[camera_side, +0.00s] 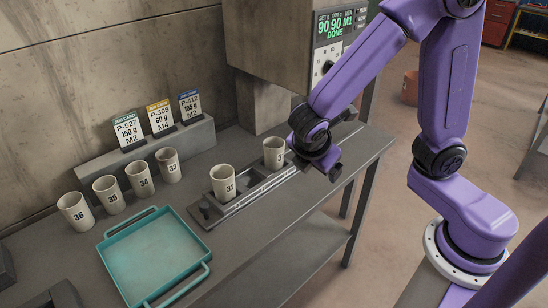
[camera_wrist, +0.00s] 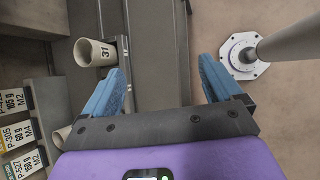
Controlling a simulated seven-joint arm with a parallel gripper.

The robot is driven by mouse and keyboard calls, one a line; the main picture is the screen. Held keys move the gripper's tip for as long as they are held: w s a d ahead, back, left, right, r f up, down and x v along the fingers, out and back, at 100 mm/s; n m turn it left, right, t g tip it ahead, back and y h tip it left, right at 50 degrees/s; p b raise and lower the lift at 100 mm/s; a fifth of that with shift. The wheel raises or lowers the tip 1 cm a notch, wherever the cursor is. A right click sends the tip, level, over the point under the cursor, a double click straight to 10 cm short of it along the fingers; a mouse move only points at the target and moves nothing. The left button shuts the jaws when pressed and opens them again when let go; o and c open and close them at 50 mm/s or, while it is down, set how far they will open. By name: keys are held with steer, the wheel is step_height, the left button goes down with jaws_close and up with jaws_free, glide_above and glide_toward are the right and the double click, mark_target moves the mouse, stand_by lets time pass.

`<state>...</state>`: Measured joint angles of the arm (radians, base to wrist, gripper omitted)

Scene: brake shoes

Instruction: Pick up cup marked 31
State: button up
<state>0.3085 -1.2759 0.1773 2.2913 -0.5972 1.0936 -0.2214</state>
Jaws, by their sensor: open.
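The cup marked 31 (camera_wrist: 90,52) is a cream cup at the upper left of the wrist view, just outside my left finger. In the side view a cream cup (camera_side: 273,148) stands at the far right end of the grey rail fixture (camera_side: 265,188), its number partly hidden by my gripper. My gripper (camera_side: 333,171) is right beside this cup, on its right, over the bench. In the wrist view my gripper (camera_wrist: 162,75) has its two blue fingers wide apart with nothing between them.
Cup 32 (camera_side: 223,184) stands in the same fixture. Cups 36 (camera_side: 74,211), 35 (camera_side: 108,198), 34 (camera_side: 139,182) and 33 (camera_side: 168,168) line the back. A teal tray (camera_side: 150,254) lies in front. A machine (camera_side: 270,50) overhangs behind.

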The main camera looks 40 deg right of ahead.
mark_target(276, 144)
steer(key=w+a+f+n+t+h, duration=0.1)
steer(key=w+a+n+t+h, duration=0.15)
steer(key=w, duration=0.35)
steer(key=w+a+f+n+t+h, duration=0.2)
steer(key=w+a+n, duration=0.15)
steer(key=w, duration=0.25)
steer(key=shift+n, duration=0.3)
steer(key=x, duration=1.8)
steer(key=shift+s+d, duration=0.1)
steer(key=shift+s, duration=0.2)
steer(key=c, duration=1.1)
